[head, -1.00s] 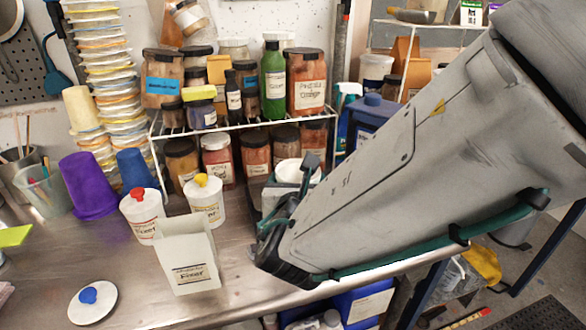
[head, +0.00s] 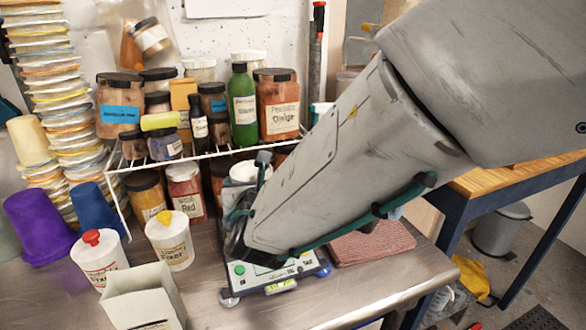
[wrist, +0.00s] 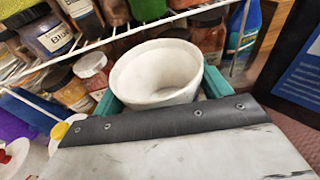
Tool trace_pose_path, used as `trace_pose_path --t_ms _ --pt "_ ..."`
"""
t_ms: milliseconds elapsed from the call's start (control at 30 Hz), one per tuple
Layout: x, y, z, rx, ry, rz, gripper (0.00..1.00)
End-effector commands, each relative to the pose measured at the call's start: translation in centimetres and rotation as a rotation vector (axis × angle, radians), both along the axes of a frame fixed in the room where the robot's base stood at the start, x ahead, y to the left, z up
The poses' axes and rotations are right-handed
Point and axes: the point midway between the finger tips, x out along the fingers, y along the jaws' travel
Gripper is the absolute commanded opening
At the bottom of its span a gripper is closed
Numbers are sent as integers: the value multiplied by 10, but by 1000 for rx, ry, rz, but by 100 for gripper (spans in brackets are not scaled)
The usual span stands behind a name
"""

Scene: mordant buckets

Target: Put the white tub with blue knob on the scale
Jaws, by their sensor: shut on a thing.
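A white open-topped tub (head: 243,172) is between the teal fingers of my gripper (head: 249,188) in the head view. In the wrist view the tub (wrist: 182,62) is upright, without a lid, and looks empty. My gripper (wrist: 160,92) is shut on its sides. No blue knob shows in either current view. The scale (head: 272,275) stands on the metal bench just below and in front of my gripper. My arm hides most of it, and I cannot tell whether the tub touches it.
A white tub with a red knob (head: 97,262), one with a yellow knob (head: 170,242) and a square white container (head: 145,300) stand to the left. A wire rack (head: 205,153) of jars is behind. A folded red cloth (head: 372,243) lies right of the scale.

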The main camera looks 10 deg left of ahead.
Motion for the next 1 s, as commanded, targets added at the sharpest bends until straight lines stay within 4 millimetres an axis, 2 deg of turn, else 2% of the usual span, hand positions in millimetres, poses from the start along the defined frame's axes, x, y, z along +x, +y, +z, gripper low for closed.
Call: trace_pose_path --t_ms 100,200,500,867,900,967,1000 --pt "16 -1 -1 1 -2 -3 51" --pt "20 -2 -3 0 0 -3 51" --pt "20 -1 -37 -1 1 -2 51" --pt "20 -1 -40 0 -1 -2 51" --pt "20 -1 -40 0 -1 -2 85" --pt "20 -1 -40 1 -1 -2 98" --pt "20 -1 -40 1 -1 -2 98"
